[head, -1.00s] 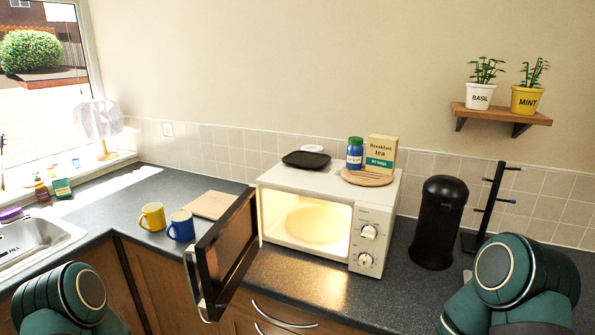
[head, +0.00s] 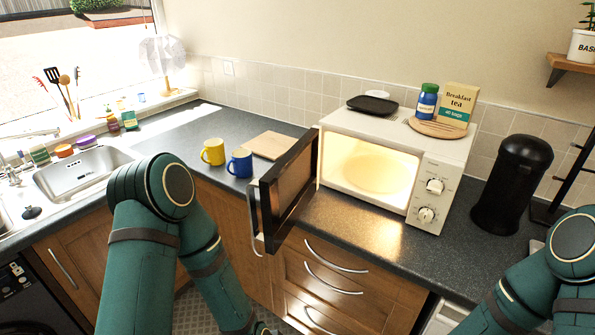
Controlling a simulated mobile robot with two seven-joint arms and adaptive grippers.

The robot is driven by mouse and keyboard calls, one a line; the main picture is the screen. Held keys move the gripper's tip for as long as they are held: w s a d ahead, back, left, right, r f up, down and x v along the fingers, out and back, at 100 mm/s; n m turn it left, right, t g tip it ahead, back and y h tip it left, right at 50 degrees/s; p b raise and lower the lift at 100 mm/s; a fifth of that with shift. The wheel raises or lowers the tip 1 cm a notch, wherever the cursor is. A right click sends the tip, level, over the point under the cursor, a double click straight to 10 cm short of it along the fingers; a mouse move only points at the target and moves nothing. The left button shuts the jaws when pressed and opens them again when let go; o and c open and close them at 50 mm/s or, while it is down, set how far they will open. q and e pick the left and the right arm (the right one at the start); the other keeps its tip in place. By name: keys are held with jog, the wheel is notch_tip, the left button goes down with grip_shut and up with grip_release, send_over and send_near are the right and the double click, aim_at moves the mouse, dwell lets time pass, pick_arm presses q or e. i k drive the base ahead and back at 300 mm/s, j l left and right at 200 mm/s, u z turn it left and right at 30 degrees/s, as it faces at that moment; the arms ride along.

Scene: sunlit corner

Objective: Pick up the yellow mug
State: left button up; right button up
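The yellow mug (head: 213,152) stands upright on the dark countertop, left of the blue mug (head: 239,163). Its handle points to the left. Nothing is touching it that I can see. My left arm comes up in front of the counter and bends down toward the floor, with its elbow left of and below the mug. Its gripper is not clearly visible; the arm runs down out of the picture. My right arm is at the lower right, and its gripper is out of the picture.
The open microwave (head: 400,165) stands right of the mugs, its door (head: 285,190) swung out toward me over the counter edge. A wooden board (head: 274,145) lies behind the blue mug. The sink (head: 82,172) is at the left. A black canister (head: 511,185) stands at the right.

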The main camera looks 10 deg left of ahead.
aim_at(214, 149)
jog(key=i+j+z, duration=0.2)
jog(key=j+z, duration=0.15)
jog(key=j, duration=0.8)
jog(key=j+z, duration=0.4)
jog(key=j, duration=0.75)
jog(key=j+u, duration=0.2)
jog(key=u, duration=0.4)
jog(key=i+u, duration=0.2)
jog(key=u, duration=0.2)
